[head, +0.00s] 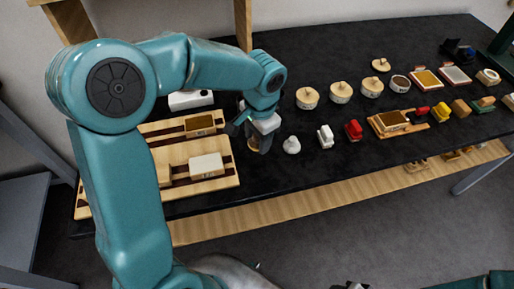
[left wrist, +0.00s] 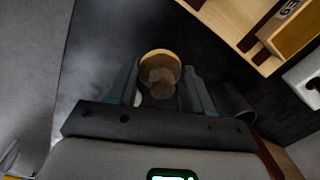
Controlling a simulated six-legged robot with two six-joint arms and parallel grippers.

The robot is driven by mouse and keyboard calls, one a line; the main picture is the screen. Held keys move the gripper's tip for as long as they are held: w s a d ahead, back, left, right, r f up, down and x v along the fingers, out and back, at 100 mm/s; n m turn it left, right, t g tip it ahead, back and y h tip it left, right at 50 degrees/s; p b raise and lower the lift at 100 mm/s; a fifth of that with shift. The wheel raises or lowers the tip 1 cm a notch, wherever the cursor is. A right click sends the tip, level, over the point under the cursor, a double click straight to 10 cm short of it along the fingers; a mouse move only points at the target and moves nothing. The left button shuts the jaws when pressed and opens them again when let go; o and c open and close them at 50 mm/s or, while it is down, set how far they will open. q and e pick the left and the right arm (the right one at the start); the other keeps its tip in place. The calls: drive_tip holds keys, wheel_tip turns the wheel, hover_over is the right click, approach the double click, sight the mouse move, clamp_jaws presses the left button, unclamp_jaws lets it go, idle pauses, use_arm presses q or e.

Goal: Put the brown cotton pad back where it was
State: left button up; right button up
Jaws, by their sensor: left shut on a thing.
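My left gripper (head: 258,137) is low over the black table, just right of the wooden tray (head: 238,183). It is shut on a small round brown thing (left wrist: 160,78) with a tan rim, which I take to be the brown cotton pad. In the left wrist view this thing sits between the two fingers, with a darker brown lump on it. In the head view the gripper mostly hides it, and I cannot tell if it touches the table. A small part at the bottom edge may be my right gripper (head: 350,286); its fingers cannot be made out.
A white lump (head: 291,145), a white block (head: 325,137) and a red one (head: 353,130) stand right of the gripper. Behind are several lidded pots (head: 340,92) and an open pot with brown contents (head: 400,83). A wooden board (head: 418,127) lies further right.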

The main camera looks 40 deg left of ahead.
sight(258, 156)
use_arm(q)
wheel_tip(258, 156, down, 5)
drive_tip(key=shift+r, duration=0.15)
drive_tip(key=shift+s+r, duration=0.1)
drive_tip(key=o, duration=1)
drive_tip(key=shift+f+b, duration=0.25)
drive_tip(key=shift+b, duration=0.05)
drive_tip(key=shift+r, duration=0.2)
drive_tip(key=r, duration=0.8)
drive_tip(key=r+p, duration=0.1)
drive_tip(key=r, duration=0.3)
drive_tip(key=shift+d, duration=0.35)
